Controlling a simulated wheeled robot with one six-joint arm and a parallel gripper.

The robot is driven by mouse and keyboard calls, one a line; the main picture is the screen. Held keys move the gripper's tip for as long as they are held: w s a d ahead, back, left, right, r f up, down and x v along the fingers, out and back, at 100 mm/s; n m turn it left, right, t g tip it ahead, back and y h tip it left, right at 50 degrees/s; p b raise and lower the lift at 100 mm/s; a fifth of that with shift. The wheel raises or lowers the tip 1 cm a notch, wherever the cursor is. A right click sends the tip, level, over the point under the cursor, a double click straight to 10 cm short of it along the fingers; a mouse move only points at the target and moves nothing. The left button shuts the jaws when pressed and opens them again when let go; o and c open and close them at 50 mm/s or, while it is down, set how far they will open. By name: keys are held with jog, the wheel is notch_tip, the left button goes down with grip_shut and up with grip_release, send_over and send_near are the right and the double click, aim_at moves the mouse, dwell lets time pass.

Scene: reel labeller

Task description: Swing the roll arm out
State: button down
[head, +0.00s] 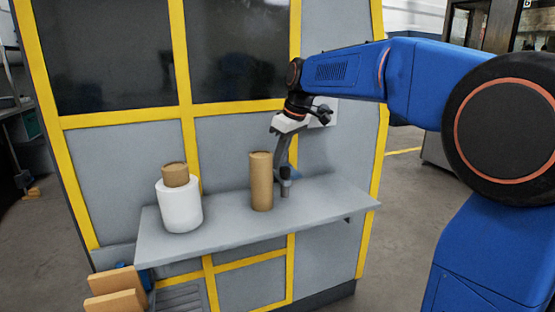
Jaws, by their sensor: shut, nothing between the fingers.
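My gripper (286,124) is at the end of my blue arm, in front of the machine's grey panel and above the shelf. It looks shut and empty. Just below it is a grey curved piece (281,150) leading down to a short dark upright post (285,186) at the shelf; this may be the roll arm, but I cannot tell for sure. My gripper overlaps the top of this piece in the picture. I cannot tell whether they touch. A small dark part (322,113) shows right of my gripper, before a pale plate.
A brown cardboard tube (261,182) stands on the grey shelf (225,233), close left of the post. A white roll (180,206) with a brown core (175,174) on top stands further left. Brown boxes (116,290) are below left. The shelf's right end is clear.

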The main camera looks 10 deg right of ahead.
jog(key=shift+d, duration=0.1)
jog(key=shift+s+d+n+g+y, duration=0.2)
jog(key=shift+d+n, duration=0.25)
jog(key=shift+n, duration=0.15)
jog(key=shift+s+d+n+g+y, duration=0.1)
jog(key=shift+s+d+n, duration=0.1)
jog(key=shift+d+n, duration=0.35)
jog(key=d+n+g, duration=0.2)
jog(key=d+n, duration=0.5)
jog(key=shift+y, duration=0.4)
jog(key=shift+w, duration=0.15)
